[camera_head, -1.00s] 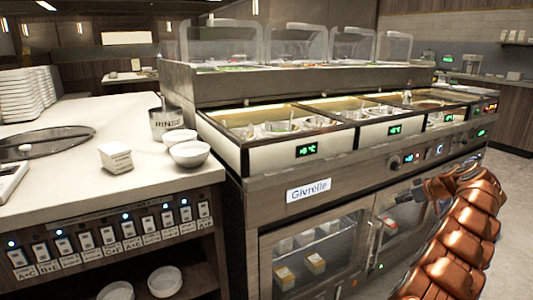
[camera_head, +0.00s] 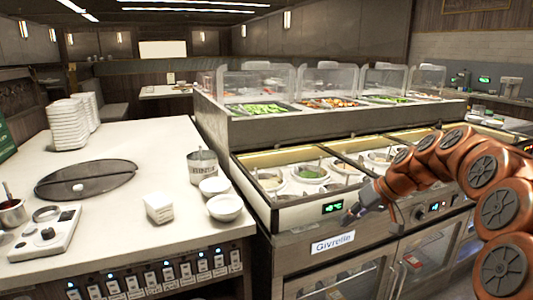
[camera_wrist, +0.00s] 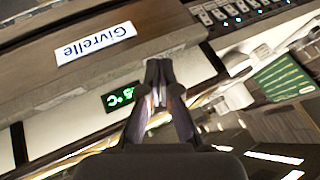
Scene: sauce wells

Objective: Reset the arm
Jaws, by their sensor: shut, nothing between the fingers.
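My gripper (camera_head: 352,215) is at the end of my copper-coloured arm, in front of the refrigerated counter (camera_head: 289,217), just right of its green temperature display. In the wrist view my gripper (camera_wrist: 158,75) has its two fingers together, with nothing between them. The white "Givrelle" label (camera_head: 333,242) is on the counter front below the gripper; it also shows upside down in the wrist view (camera_wrist: 96,43). The sauce wells (camera_head: 310,173) are behind and above the gripper, with several round containers set in them.
A white worktop (camera_head: 120,225) on the left carries a RINSE container (camera_head: 202,165), two white bowls (camera_head: 225,207), a white box (camera_head: 159,208) and stacked plates (camera_head: 68,125). Clear guards (camera_head: 257,80) stand over the food trays. Dark floor space is hardly visible.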

